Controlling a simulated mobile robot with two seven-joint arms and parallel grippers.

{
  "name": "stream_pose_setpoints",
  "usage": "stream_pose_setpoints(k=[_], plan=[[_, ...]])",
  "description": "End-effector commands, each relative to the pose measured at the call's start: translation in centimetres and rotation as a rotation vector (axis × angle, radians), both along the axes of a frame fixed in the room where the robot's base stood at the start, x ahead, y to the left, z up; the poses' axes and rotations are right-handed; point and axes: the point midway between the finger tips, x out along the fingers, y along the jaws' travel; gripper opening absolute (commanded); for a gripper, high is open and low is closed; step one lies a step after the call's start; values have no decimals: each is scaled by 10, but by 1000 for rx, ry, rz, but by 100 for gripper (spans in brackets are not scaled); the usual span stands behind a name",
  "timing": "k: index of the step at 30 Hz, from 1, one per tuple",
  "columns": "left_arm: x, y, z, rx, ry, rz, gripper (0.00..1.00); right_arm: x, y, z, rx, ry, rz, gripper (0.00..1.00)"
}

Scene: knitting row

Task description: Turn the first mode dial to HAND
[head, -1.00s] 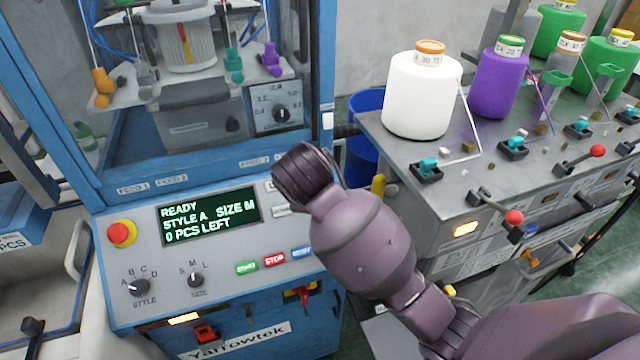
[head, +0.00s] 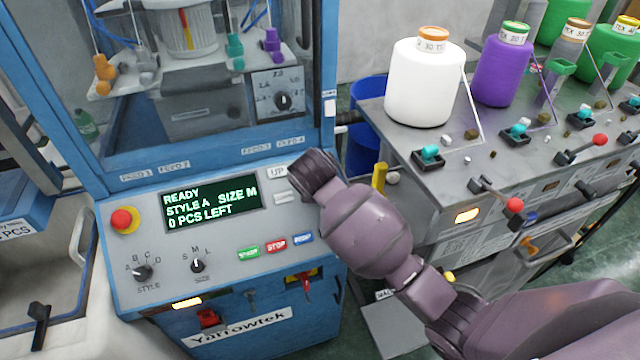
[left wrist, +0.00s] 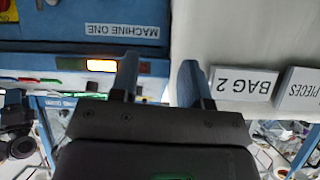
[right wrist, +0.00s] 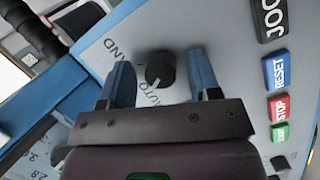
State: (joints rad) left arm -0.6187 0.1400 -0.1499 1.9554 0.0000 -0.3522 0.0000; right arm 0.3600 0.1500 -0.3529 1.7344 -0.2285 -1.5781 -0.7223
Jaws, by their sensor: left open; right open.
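The mode dial (right wrist: 160,70) is a dark round knob on the grey panel, between printed HAND and AUTO labels in the right wrist view. Its white mark points toward AUTO. My right gripper (right wrist: 163,78) is open, with one finger on either side of the knob; I cannot tell if they touch it. In the head view my right arm covers the dial and the gripper. My left gripper (left wrist: 157,78) is open and empty in the left wrist view, near a MACHINE ONE label (left wrist: 122,30); it is out of the head view.
The panel has a display (head: 212,207) reading READY, a red button (head: 125,220), STYLE (head: 142,272) and SIZE (head: 197,265) dials and several push buttons. A blue window frame rises behind. A bench with yarn cones (head: 425,85) and red-knobbed levers stands at the right.

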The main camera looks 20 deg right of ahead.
Motion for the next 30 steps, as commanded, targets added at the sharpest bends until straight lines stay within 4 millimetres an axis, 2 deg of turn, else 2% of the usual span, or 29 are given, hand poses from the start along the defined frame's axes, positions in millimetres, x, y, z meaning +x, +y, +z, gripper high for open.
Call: stream_pose_setpoints(k=[6,15,23,30], plan=[[0,0,0,0,-1,0,43,0,0,0,0,0,0,56],[0,0,0,0,0,0,43,0,0,0,0,-1,1,10],[0,0,0,1,0,-1,43,0,1,1,16,-1,-18,9],[0,0,0,0,0,0,43,1,1,1,89,0,-109,9]])
